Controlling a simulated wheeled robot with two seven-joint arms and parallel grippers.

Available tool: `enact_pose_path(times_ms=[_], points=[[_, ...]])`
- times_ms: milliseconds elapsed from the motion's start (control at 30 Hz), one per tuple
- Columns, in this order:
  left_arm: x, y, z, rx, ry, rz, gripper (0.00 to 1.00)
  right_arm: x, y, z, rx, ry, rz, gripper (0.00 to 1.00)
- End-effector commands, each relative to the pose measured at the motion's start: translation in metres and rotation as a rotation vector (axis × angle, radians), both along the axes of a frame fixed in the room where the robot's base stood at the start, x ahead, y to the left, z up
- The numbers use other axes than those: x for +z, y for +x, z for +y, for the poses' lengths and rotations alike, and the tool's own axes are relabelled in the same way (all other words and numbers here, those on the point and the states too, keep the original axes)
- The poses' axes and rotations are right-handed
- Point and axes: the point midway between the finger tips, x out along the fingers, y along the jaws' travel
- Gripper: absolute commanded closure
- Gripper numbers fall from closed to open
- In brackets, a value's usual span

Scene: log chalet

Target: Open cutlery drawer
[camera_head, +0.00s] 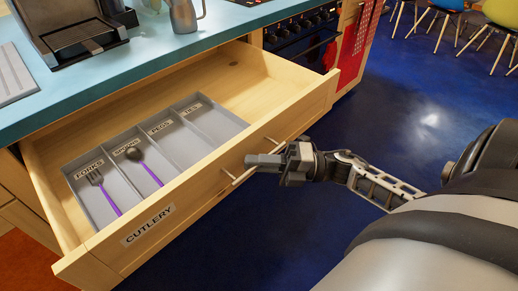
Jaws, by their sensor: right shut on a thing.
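The cutlery drawer (205,207) is a light wooden drawer pulled well out from under the blue counter. Its front bears a "CUTLERY" label (148,225). A grey tray (196,149) inside has compartments labelled forks, spoons, pegs and ties. A purple-handled fork (104,192) lies in the forks compartment and a purple-handled spoon (146,167) in the spoons one. My right gripper (262,162) is at the drawer front, shut on the metal bar handle (238,180); its jaws hide part of the bar. My left gripper is not in view.
A coffee machine (75,30) and a metal jug (184,15) stand on the blue counter (150,55). An oven (300,40) with knobs and a red towel (357,50) are beyond. Chairs stand at the top right. The blue floor (400,120) is open.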

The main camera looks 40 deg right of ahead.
Motion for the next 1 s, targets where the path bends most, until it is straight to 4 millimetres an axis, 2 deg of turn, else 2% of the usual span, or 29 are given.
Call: enact_pose_path(times_ms=[400, 433, 500, 1000], points=[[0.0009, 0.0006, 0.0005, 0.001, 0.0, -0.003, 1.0, 0.0001, -0.0004, -0.0004, 0.001, -0.002, 0.0, 1.0], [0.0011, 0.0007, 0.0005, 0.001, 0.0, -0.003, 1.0, 0.0001, -0.0004, -0.0004, 0.001, -0.002, 0.0, 0.81], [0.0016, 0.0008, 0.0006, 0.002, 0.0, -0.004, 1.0, 0.0001, -0.0003, -0.0003, 0.001, -0.002, 0.0, 0.68], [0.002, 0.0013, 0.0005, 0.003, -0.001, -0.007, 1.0, -0.0015, -0.0034, -0.0043, 0.0, -0.002, 0.001, 0.68]])
